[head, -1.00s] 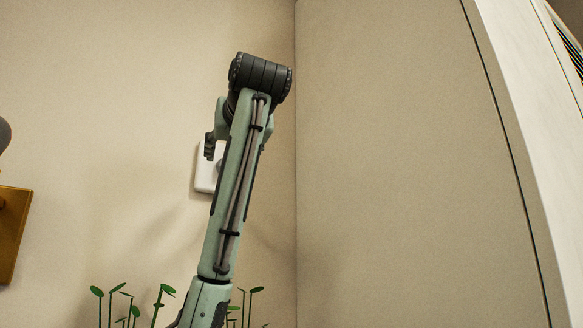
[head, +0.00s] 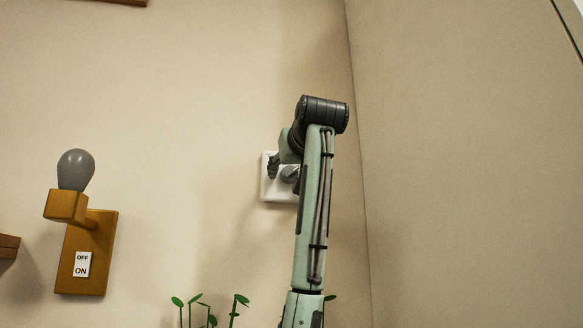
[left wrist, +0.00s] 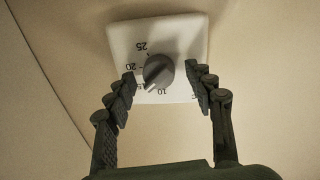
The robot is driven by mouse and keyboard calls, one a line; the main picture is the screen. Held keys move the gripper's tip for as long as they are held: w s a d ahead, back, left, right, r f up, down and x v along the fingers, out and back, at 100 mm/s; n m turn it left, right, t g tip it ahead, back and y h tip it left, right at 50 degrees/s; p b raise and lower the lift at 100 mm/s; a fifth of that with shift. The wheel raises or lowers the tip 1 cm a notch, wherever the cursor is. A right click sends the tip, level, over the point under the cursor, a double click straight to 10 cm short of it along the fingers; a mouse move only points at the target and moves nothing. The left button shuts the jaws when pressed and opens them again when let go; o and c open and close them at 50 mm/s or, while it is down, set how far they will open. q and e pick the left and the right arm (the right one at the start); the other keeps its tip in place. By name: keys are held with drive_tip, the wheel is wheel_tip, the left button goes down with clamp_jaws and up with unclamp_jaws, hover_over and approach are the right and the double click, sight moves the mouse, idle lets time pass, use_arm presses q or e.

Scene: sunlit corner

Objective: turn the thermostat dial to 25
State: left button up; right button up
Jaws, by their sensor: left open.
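The thermostat is a white square plate (head: 268,192) on the wall near the corner, partly hidden by my left arm in the head view. Its grey round dial (head: 289,174) is in the middle of the plate. In the left wrist view the dial (left wrist: 158,71) appears with the marks 25, 20 and 10 around it, upside down or tilted. The dial's ridge slants toward the lower left, near the smaller numbers; the exact setting is unclear. My left gripper (left wrist: 161,73) is open, with one finger on each side of the dial and visible gaps. My right gripper is not in view.
A grey bulb (head: 76,169) sits on an orange wall mount (head: 92,260) with an OFF/ON switch (head: 82,264), left of the thermostat. Green plant sprouts (head: 238,303) rise below. The adjoining wall (head: 440,170) is close on the right. Wall between lamp and thermostat is bare.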

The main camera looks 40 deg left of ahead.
use_arm(q)
drive_tip(key=shift+c, duration=0.4)
drive_tip(key=c, duration=1.1)
drive_tip(key=m, duration=0.5)
drive_tip(key=shift+r+g, duration=0.1)
drive_tip(key=shift+g, duration=0.2)
drive_tip(key=m, duration=0.4)
drive_tip(key=shift+w+d+m, duration=0.1)
drive_tip(key=shift+m, duration=0.3)
drive_tip(key=m+g, duration=0.1)
drive_tip(key=m, duration=0.4)
drive_tip(key=shift+w+d+m, duration=0.1)
drive_tip(key=shift+m, duration=2)
